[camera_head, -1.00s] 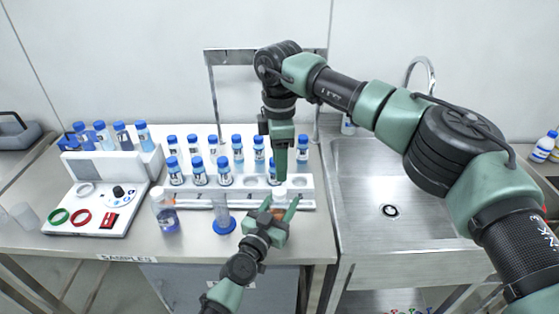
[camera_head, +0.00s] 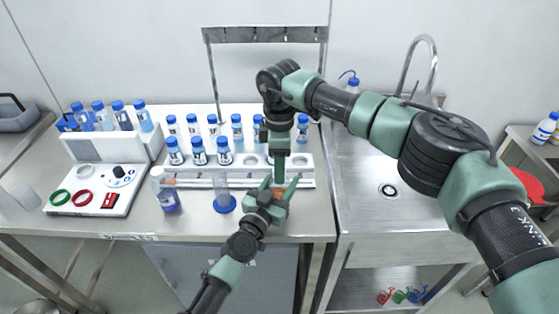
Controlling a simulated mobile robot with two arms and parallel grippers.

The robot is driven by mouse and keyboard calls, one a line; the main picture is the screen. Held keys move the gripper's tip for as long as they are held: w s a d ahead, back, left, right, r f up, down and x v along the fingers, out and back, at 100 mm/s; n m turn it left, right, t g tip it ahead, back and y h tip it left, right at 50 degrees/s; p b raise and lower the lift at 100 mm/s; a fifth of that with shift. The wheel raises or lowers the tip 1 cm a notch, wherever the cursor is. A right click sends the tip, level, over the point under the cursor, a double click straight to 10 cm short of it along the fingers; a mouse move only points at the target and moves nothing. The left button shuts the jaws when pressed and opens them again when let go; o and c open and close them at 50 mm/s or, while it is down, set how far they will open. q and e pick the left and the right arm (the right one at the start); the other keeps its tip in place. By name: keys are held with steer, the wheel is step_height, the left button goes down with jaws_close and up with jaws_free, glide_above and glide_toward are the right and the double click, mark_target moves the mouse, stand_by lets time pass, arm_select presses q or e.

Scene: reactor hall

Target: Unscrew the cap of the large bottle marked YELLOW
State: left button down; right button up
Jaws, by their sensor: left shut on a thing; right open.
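A bottle with orange contents (camera_head: 280,192) stands at the front of the white rack, mostly hidden by my grippers. Its label cannot be read and its cap is hidden. My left gripper (camera_head: 278,185) comes from below and is shut around this bottle's sides. My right gripper (camera_head: 280,172) points straight down right above the bottle, with its jaws open at cap height. Only one finger shows edge-on, so contact with the cap cannot be told.
The white rack (camera_head: 190,181) holds several blue-capped vials behind the bottle. An empty cylinder with a blue base (camera_head: 225,204) stands just left of my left gripper. A white device (camera_head: 97,196) is farther left. The sink (camera_head: 370,170) lies right, under my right arm.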

arm_select(q)
steer(key=shift+f, duration=0.1)
arm_select(e)
jaws_close()
